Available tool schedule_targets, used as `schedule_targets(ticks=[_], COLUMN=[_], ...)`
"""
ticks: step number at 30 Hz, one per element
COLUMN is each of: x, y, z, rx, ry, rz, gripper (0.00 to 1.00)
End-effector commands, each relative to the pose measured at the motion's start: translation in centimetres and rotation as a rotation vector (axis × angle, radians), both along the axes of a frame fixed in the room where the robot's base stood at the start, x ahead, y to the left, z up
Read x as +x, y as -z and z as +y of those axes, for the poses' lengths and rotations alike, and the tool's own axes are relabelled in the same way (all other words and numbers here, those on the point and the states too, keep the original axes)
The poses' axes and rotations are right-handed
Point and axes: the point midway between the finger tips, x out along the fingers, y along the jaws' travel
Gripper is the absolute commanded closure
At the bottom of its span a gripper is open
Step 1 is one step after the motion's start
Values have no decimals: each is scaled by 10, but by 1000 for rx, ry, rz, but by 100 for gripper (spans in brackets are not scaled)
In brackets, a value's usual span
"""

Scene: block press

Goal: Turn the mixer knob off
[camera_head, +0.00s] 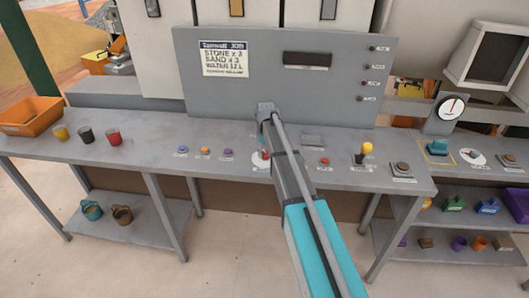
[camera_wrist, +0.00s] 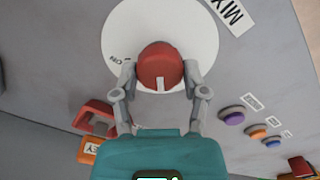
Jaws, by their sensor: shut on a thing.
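The mixer knob (camera_wrist: 160,62) is a red round knob on a white dial plate (camera_wrist: 207,35), beside a label that reads "MIX" and is cut off by the picture edge. A white mark on the knob points toward my gripper, and "ON" is printed at the plate's left. My gripper (camera_wrist: 160,78) has one finger on each side of the knob and is shut on it. In the head view the knob (camera_head: 264,154) is mostly hidden behind my arm.
Purple, orange and blue buttons (camera_wrist: 231,117) sit at the lower right in the wrist view. A red key switch part (camera_wrist: 96,110) is at the left. In the head view, cups (camera_head: 86,135) and an orange bin (camera_head: 30,117) stand on the counter's left; a yellow-topped lever (camera_head: 366,149) is right.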

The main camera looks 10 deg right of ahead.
Motion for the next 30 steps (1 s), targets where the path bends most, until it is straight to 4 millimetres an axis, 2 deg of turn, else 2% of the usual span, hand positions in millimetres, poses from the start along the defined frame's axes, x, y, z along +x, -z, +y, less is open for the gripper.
schedule_targets(ticks=[6,19,20,24,25,30], x=[1,1,1,1,1,0], y=[0,0,0,0,0,0], z=[0,-1,-1,-1,-1,-1], rx=[1,0,0,-1,-1,-1], ry=[-59,-68,-68,-67,-66,-66], rz=[-4,-2,-2,-1,-1,-1], gripper=[90,90,37,11,7,7])
